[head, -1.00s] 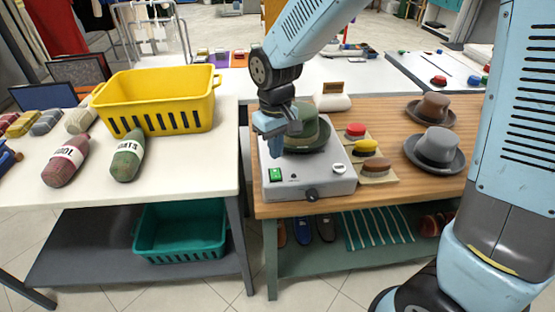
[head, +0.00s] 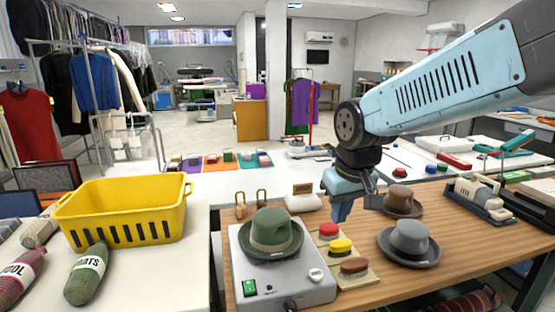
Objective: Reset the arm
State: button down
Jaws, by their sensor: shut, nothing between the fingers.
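My gripper (head: 345,205) hangs at the end of my light-blue arm, above the back part of the wooden table (head: 455,215). It is shut and empty, pointing down. It is to the right of a green hat (head: 271,232) with a tan band, which sits on a grey machine (head: 240,290) with a green switch and a knob. A brown hat (head: 402,200) is just right of my gripper, and a grey hat (head: 410,240) lies nearer on the table.
A grey device (head: 484,198) stands at the right. Some bare wood shows at front right.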

jog(key=s+d+r+m+t, duration=0.2)
jog(key=s+d+r+m, duration=0.1)
jog(key=s+d, duration=0.6)
jog(key=shift+d+r+m+h, duration=0.4)
jog(key=shift+d+r, duration=0.4)
jog(key=shift+r, duration=0.1)
jog(key=w+a+f+n+g, duration=0.25)
jog(key=w+a+n, duration=0.4)
jog(key=a, duration=0.35)
jog(key=w+a+f+n+g, duration=0.2)
jog(key=w+a+f+n, duration=0.2)
jog(key=w+a+n, duration=0.5)
jog(key=s+a+f+n+g, duration=0.2)
jog(key=a+f+n, duration=0.3)
jog(key=a, duration=0.6)
jog(key=shift+s+a+f, duration=0.3)
jog(key=shift+s+a, duration=0.1)
jog(key=shift+s, duration=0.2)
